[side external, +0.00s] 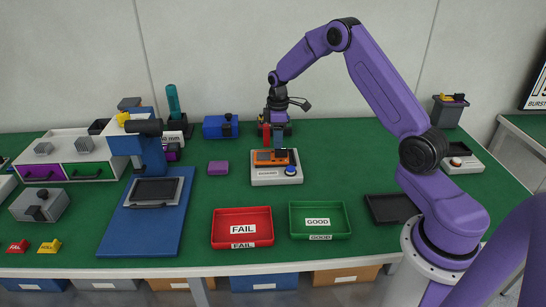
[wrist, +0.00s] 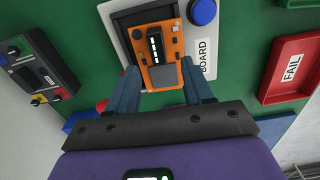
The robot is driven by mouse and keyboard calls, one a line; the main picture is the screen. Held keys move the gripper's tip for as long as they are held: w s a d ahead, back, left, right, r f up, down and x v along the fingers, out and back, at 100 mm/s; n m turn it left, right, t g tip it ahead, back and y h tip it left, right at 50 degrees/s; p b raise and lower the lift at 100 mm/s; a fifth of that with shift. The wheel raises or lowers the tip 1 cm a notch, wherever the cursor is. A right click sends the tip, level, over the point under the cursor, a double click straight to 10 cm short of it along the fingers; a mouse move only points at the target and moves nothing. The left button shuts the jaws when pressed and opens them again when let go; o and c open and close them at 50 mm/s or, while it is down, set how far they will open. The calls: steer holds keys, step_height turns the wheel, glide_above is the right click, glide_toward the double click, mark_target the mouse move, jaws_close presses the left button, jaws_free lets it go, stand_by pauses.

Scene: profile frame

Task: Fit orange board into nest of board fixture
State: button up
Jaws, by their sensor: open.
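The orange board (side external: 265,158) lies on the light grey board fixture (side external: 277,181), which has a blue button at its right front. In the wrist view the orange board (wrist: 176,48) carries dark parts and a grey square, and it lies over the dark nest area of the fixture (wrist: 208,42). I cannot tell whether it sits flush in the nest. My gripper (side external: 277,144) is above the back of the fixture, pointing down. In the wrist view its blue-grey fingers (wrist: 162,86) are open, one on each side of the board's near end, with gaps showing.
The red FAIL tray (side external: 242,243) and green GOOD tray (side external: 320,233) stand in front of the fixture. A purple block (side external: 218,168) lies to its left. A blue press-like stand (side external: 145,205) is farther left. A black tray (side external: 391,222) lies to the right.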

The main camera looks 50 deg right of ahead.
mark_target(271, 154)
steer(key=shift+d+f, duration=0.2)
steer(key=shift+f, duration=2.45)
jaws_close()
